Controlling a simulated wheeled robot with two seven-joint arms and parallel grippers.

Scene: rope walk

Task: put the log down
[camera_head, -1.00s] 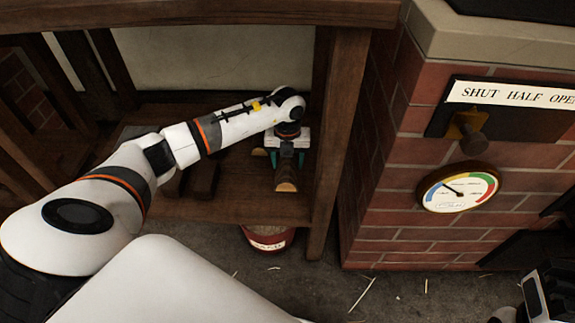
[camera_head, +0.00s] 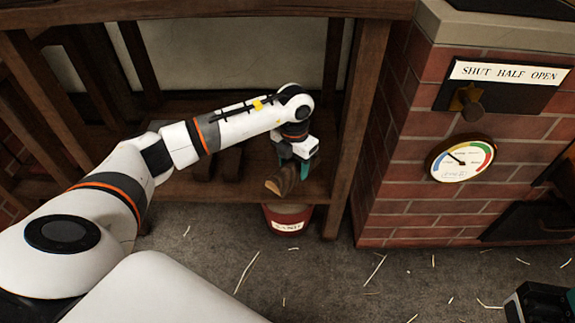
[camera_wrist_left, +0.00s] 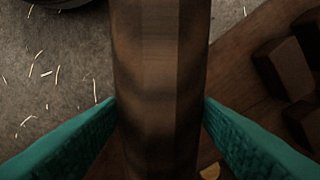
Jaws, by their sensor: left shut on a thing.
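My left gripper (camera_head: 297,163) is shut on a brown log (camera_head: 282,178) at the front of a wooden shelf (camera_head: 254,191). The log's pale cut end faces the front left. In the left wrist view the log (camera_wrist_left: 160,80) runs up the middle, between the teal fingers of the gripper (camera_wrist_left: 160,125). The floor shows to the left of the log there and the wood to its right. I cannot tell whether the log touches the shelf. My right gripper (camera_head: 540,303) is only partly in view at the bottom right corner, and its jaws do not show clearly.
Other dark logs (camera_head: 228,164) lie on the shelf left of my gripper. A red bucket with a label (camera_head: 287,219) stands on the floor below the shelf edge. A wooden post (camera_head: 349,130) and a brick furnace (camera_head: 415,163) with a gauge (camera_head: 460,158) stand to the right. Straw litters the floor.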

